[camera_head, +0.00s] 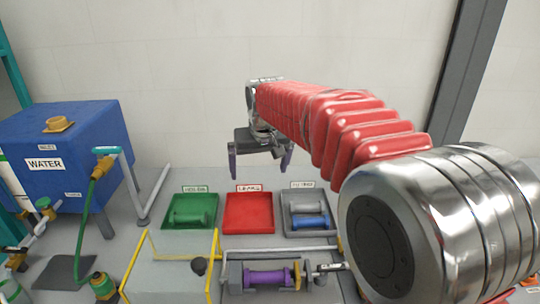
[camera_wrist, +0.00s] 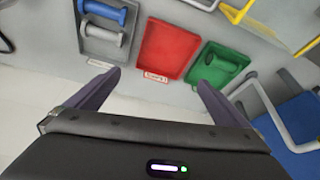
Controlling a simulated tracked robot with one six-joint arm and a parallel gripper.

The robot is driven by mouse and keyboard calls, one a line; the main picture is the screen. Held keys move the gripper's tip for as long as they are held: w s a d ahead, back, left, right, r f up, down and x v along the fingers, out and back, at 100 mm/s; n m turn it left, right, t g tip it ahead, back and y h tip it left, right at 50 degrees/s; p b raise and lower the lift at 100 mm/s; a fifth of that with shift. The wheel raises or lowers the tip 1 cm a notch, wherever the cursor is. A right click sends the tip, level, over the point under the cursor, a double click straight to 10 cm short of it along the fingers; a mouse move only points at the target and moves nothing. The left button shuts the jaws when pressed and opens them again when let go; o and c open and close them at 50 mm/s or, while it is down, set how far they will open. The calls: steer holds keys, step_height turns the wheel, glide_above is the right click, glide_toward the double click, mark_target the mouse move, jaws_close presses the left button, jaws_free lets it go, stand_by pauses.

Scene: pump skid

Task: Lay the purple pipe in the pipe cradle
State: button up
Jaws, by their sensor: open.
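The purple pipe (camera_head: 268,278), a spool with wide ends, lies low in the front middle of the head view. It sits in line with grey and brass fittings, in what looks like a cradle or pipe gap; I cannot tell which. My gripper (camera_head: 260,166) is high and farther back, above the area behind the red tray, well apart from the purple pipe. In the wrist view my gripper (camera_wrist: 159,80) is open, with nothing between its fingers. The purple pipe does not show in the wrist view.
A green tray (camera_head: 170,224) holds a green pipe. A red tray (camera_head: 249,226) is empty. A grey tray (camera_head: 291,230) holds a grey and a blue pipe. A yellow frame (camera_head: 214,262) stands left of the purple pipe. A blue water tank (camera_head: 95,135) is at left.

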steer(key=w+d, duration=0.3)
steer(key=w, duration=0.5)
steer(key=shift+d+f, duration=0.15)
steer(key=shift+f, duration=0.3)
steer(key=shift+w, duration=0.1)
step_height(320, 180, down, 4)
steer(key=s, duration=0.3)
steer(key=s+d, duration=0.4)
steer(key=s, duration=0.9)
steer(key=s+d+m, duration=0.1)
steer(key=s+d, duration=0.3)
steer(key=s, duration=0.8)
steer(key=s+d+m+t+h, duration=0.1)
steer(key=s+d, duration=0.3)
steer(key=s, duration=0.9)
steer(key=shift+s+d+r, duration=0.2)
steer(key=shift+s+r, duration=0.1)
steer(key=shift+r, duration=0.1)
steer(key=shift+c, duration=0.4)
